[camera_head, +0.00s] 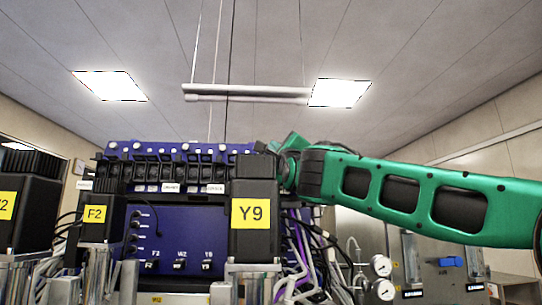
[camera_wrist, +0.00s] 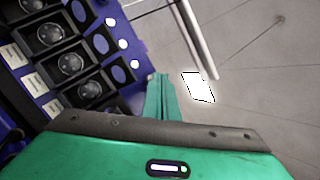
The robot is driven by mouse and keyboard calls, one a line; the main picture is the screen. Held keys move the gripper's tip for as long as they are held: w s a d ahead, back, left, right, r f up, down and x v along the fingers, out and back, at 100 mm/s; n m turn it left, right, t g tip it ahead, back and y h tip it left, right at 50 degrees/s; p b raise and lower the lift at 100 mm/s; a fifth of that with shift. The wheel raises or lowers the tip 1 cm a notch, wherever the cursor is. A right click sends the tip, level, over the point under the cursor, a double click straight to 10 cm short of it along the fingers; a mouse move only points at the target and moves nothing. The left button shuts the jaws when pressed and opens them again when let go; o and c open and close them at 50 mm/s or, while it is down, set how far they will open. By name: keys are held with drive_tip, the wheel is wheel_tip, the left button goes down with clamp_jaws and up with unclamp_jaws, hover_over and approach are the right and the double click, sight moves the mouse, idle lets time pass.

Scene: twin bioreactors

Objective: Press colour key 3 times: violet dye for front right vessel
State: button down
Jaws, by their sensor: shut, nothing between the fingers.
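A blue control unit (camera_head: 180,225) stands behind the motors in the head view. Its top carries a row of black pump heads (camera_head: 150,170) with small white labels too small to read surely. In the wrist view the pump heads (camera_wrist: 72,62) run along the left, with blue ovals (camera_wrist: 100,43) and white round buttons (camera_wrist: 110,22) beside them. My gripper (camera_wrist: 160,80) is shut and empty, its green fingers just right of the unit's edge in this view. I cannot tell which key is violet.
Black motors labelled F2 (camera_head: 98,207) and Y9 stand in front of the unit; another (camera_head: 25,200) is at far left. Purple and white cables (camera_head: 300,250) hang right of Y9. Gauges (camera_head: 381,265) are further right. A hanging rail (camera_head: 245,93) is overhead.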

drive_tip(key=shift+f, duration=0.2)
drive_tip(key=shift+s+r, duration=0.25)
drive_tip(key=shift+s, duration=0.35)
drive_tip(key=s, duration=0.2)
drive_tip(key=s+r, duration=0.1)
drive_tip(key=s, duration=0.1)
drive_tip(key=shift+r, duration=0.15)
drive_tip(key=shift+w+f, duration=0.2)
drive_tip(key=shift+w, duration=0.6)
drive_tip(key=shift+w+f, duration=0.2)
drive_tip(key=shift+w, duration=0.55)
drive_tip(key=shift+w+f, duration=0.15)
drive_tip(key=shift+w, duration=0.45)
drive_tip(key=shift+w+f, duration=0.1)
drive_tip(key=shift+w, duration=0.25)
